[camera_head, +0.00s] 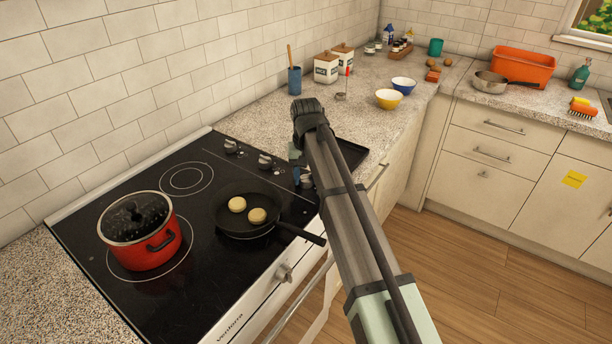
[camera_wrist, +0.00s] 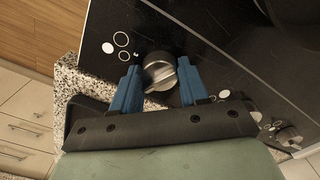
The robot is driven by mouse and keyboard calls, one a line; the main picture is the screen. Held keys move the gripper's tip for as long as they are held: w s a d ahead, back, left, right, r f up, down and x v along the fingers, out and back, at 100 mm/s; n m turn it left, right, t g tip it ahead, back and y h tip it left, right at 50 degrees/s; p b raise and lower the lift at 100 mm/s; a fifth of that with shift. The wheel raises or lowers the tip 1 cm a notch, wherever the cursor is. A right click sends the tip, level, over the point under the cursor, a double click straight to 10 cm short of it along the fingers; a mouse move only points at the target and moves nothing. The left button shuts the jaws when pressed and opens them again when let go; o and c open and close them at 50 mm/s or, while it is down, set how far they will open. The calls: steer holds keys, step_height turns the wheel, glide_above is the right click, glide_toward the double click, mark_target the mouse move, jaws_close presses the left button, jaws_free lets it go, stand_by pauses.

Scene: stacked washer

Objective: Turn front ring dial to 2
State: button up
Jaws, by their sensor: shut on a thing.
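A silver dial (camera_wrist: 160,74) stands on the black cooktop (camera_wrist: 225,62) near its corner, with white ring marks printed beside it in the wrist view. My gripper (camera_wrist: 159,66) has its two blue fingers on opposite sides of this dial and is shut on it. In the head view my gripper (camera_head: 301,174) is at the right end of the row of cooktop dials, and the held dial is mostly hidden by it. Two other dials, a middle one (camera_head: 265,161) and a far one (camera_head: 232,146), stand free. The dial's setting is not readable.
A black pan (camera_head: 232,222) with two round food pieces sits close to the left of my gripper, its handle over the front edge. A red pot (camera_head: 143,245) stands further left. An oven knob (camera_head: 284,272) is on the front panel. Bowls (camera_head: 389,99) stand on the counter behind.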

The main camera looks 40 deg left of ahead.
mark_target(306, 175)
steer(key=shift+m, duration=0.3)
steer(key=o, duration=1.1)
steer(key=shift+c, duration=0.2)
step_height(306, 175, up, 14)
steer(key=shift+f, duration=0.15)
stand_by(0.5)
